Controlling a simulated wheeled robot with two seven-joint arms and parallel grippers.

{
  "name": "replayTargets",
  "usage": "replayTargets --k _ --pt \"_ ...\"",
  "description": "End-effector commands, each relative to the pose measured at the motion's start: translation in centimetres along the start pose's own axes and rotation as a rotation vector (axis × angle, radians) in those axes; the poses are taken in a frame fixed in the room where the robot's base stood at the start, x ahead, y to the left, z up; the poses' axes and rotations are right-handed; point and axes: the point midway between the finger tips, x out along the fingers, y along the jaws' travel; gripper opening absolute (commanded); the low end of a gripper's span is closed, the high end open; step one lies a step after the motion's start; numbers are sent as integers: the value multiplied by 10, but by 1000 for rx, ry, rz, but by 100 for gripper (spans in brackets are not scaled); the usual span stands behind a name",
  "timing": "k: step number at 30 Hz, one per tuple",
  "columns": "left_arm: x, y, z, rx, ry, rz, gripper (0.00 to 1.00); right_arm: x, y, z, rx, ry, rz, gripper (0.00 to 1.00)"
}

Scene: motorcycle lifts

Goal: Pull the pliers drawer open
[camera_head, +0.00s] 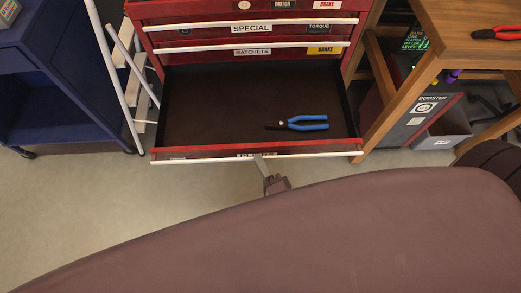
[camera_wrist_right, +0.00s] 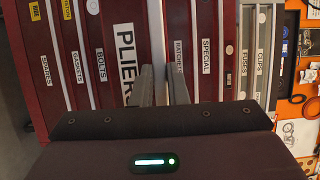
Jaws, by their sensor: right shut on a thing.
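The pliers drawer (camera_head: 210,150) is pulled far out of the red tool cabinet, showing its dark inside. Blue-handled pliers (camera_head: 308,123) lie in it, right of the middle. A pale handle strip (camera_head: 320,155) runs along its front edge. My right gripper (camera_head: 264,168) is at the middle of that strip, shut on it from the front. In the right wrist view the PLIERS label (camera_wrist_right: 127,65) shows beside the handle strip (camera_wrist_right: 157,35), and the gripper fingers (camera_wrist_right: 163,88) close around the strip. My left gripper is not in view.
Shut drawers marked RATCHETS (camera_head: 252,52) and SPECIAL (camera_head: 251,29) sit above. A blue cart (camera_head: 60,110) stands at the left. A wooden table (camera_head: 455,40) with red-handled pliers (camera_head: 497,33) and a grey bin (camera_head: 443,130) are at the right.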

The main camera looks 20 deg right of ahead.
Motion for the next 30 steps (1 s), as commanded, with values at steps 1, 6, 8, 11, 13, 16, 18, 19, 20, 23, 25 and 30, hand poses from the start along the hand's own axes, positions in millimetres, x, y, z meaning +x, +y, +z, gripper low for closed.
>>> replayTargets --k 1,6,8,11,13,16,18,19,20,23,25,30 --pt "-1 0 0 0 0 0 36 -3 0 1 1 -1 2 0" --pt "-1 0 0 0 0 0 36 -5 1 2 0 -1 2 0" --pt "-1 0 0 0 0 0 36 -5 1 2 0 -1 1 0" --pt "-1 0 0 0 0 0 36 -5 1 2 0 -1 2 0" --pt "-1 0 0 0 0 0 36 -5 1 2 0 -1 2 0" --pt "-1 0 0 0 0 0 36 -5 1 2 0 -1 2 23" --pt "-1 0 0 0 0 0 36 -5 1 2 0 -1 1 32" --pt "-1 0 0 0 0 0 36 -5 1 2 0 -1 1 35" --pt "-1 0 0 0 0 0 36 -5 1 2 0 -1 1 35" --pt "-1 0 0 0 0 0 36 -5 0 2 0 -1 1 35" --pt "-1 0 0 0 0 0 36 -4 0 2 0 -1 1 35" --pt "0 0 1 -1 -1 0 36 -12 1 2 0 0 1 35"
